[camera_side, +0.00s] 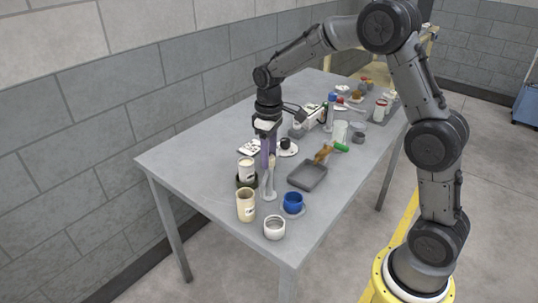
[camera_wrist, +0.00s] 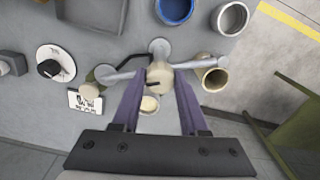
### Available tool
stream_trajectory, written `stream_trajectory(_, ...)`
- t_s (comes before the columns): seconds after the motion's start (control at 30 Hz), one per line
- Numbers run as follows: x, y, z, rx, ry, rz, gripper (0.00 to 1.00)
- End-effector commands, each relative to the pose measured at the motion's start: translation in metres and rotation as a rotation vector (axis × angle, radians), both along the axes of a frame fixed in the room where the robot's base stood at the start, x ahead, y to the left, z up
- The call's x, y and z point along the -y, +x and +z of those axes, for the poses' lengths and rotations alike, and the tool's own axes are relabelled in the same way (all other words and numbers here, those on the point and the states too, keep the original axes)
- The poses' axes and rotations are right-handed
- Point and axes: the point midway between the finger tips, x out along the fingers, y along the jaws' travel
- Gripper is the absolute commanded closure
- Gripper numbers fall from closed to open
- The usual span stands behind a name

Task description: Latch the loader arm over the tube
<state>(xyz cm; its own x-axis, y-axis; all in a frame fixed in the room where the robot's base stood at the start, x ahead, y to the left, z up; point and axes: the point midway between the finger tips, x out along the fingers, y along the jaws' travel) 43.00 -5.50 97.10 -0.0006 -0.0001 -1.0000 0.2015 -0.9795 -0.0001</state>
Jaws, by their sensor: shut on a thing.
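My gripper (camera_wrist: 160,76) points down at a grey metal stand (camera_wrist: 159,47) with grey arms spreading left (camera_wrist: 118,74) and right (camera_wrist: 192,64). Its purple fingers are shut on a beige rounded piece (camera_wrist: 160,72) beside the stand's post. A thin black lever crosses close to this piece. I cannot tell which part is the loader arm and which is the tube, or whether any latch is engaged. In the side view my gripper (camera_side: 267,158) is at the top of the pale stand (camera_side: 269,183), and its fingers partly hide what they hold.
Close around the stand are a beige cup (camera_side: 246,206), a white cup (camera_side: 274,229), a blue cup (camera_side: 293,203) and a white jar (camera_side: 246,168). A grey tray (camera_side: 307,176) lies to the right.

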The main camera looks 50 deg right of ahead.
Motion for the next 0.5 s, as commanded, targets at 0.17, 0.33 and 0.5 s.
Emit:
stream_trajectory(0.17,0.0001,0.0002,0.0015,0.001,0.0,0.167,1.0)
stream_trajectory(0.33,0.0001,0.0003,0.0019,0.002,0.0,0.328,1.0)
stream_trajectory(0.5,0.0002,0.0002,0.0016,0.001,-0.001,0.489,1.0)
